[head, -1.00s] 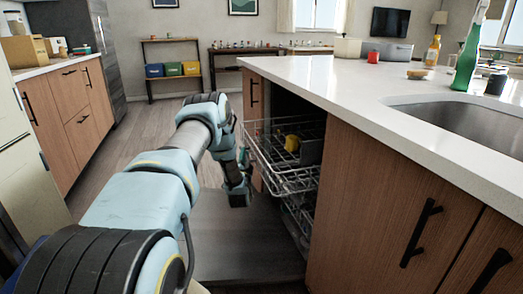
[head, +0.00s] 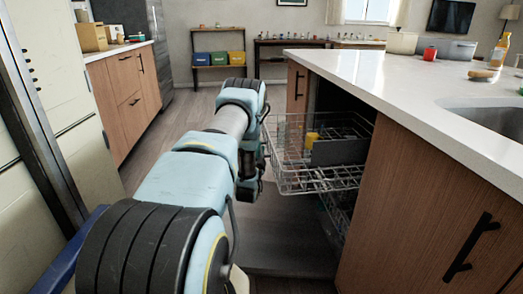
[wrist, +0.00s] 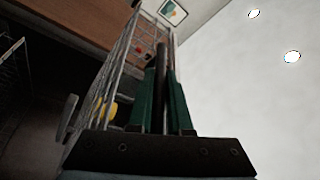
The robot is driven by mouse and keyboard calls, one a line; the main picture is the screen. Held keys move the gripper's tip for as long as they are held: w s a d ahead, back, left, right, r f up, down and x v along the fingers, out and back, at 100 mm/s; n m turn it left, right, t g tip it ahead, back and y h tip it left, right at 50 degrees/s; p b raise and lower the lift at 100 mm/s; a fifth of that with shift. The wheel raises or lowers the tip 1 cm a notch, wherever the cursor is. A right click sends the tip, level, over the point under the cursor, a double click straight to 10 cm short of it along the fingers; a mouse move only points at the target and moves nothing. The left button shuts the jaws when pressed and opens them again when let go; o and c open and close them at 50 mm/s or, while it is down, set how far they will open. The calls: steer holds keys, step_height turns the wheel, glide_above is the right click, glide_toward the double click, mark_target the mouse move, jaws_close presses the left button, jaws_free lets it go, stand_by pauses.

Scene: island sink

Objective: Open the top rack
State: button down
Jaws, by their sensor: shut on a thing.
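The top rack (head: 315,186) is a silver wire basket standing out of the dishwasher under the island counter. It holds a yellow item (head: 312,139) and a dark grey item (head: 338,152). In the wrist view the rack's wire side (wrist: 112,72) runs along the left of my gripper (wrist: 162,85), whose green fingers are shut on the rack's edge. In the head view my arm hides the fingers, at the rack's left end. The dishwasher door (head: 265,240) lies open below the rack.
The white counter (head: 400,95) overhangs the dishwasher, with a wooden cabinet (head: 430,210) to its right. Bare floor (head: 150,165) lies between. A lower rack (head: 338,212) shows partly below.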

steer(key=c, duration=1.1)
jaws_free()
steer(key=v, duration=1.1)
steer(key=shift+d, duration=0.1)
